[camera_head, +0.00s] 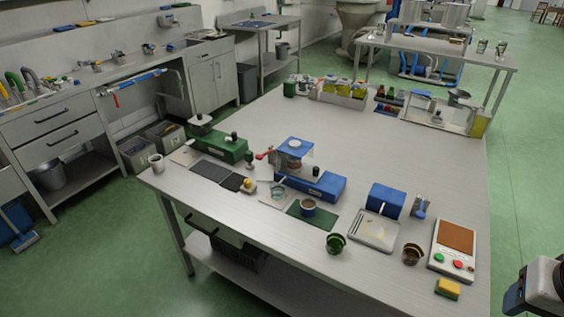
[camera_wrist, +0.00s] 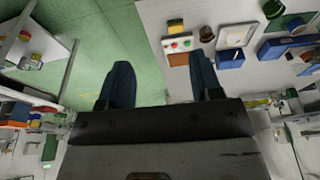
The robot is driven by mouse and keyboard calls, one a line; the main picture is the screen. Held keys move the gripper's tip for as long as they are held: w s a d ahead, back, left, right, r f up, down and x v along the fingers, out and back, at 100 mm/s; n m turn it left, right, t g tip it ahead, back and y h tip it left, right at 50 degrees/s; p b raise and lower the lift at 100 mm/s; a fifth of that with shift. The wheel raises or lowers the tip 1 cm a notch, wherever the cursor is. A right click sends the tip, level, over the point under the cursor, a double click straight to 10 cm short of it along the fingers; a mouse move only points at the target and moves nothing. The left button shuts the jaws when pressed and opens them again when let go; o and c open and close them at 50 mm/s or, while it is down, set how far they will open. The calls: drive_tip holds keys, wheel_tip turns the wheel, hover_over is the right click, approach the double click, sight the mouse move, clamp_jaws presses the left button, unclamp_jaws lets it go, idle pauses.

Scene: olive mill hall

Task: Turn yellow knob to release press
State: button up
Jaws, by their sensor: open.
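A small yellow knob (camera_head: 248,185) shows in the head view near the table's front left, beside a dark mat. Just behind and right of it is a blue device with a clear middle section (camera_head: 294,155) and a blue base (camera_head: 320,185), which may be the press. Whether the knob belongs to it I cannot tell. A red handle (camera_head: 264,155) sticks out on the device's left. My gripper (camera_wrist: 161,85) is open and empty in the wrist view, its two dark fingers wide apart. In the head view only part of my arm shows, at the lower right, far from the knob.
A control box (camera_head: 453,240) with a brown top and red and green buttons stands at the table's right, with a yellow sponge (camera_head: 447,288) before it. A green device (camera_head: 218,148), cups and a white tray (camera_head: 374,232) line the front. The table's middle is clear.

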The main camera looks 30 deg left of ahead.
drive_tip(key=w+a+r+g, duration=0.1)
drive_tip(key=w+a+r, duration=0.1)
drive_tip(key=w+a, duration=2)
drive_tip(key=w+a+f+n, duration=0.1)
drive_tip(key=w+a+f, duration=0.2)
drive_tip(key=w+a, duration=0.55)
drive_tip(key=n+g, duration=0.1)
drive_tip(key=g, duration=0.1)
hover_over(248, 181)
drive_tip(key=f, duration=1.4)
drive_tip(key=d+f, duration=0.1)
drive_tip(key=f, duration=0.6)
drive_tip(key=shift+w+f, duration=0.15)
drive_tip(key=shift+f, duration=0.15)
drive_tip(key=shift+a+f, duration=0.3)
drive_tip(key=shift+a, duration=0.2)
drive_tip(key=shift+f, duration=0.1)
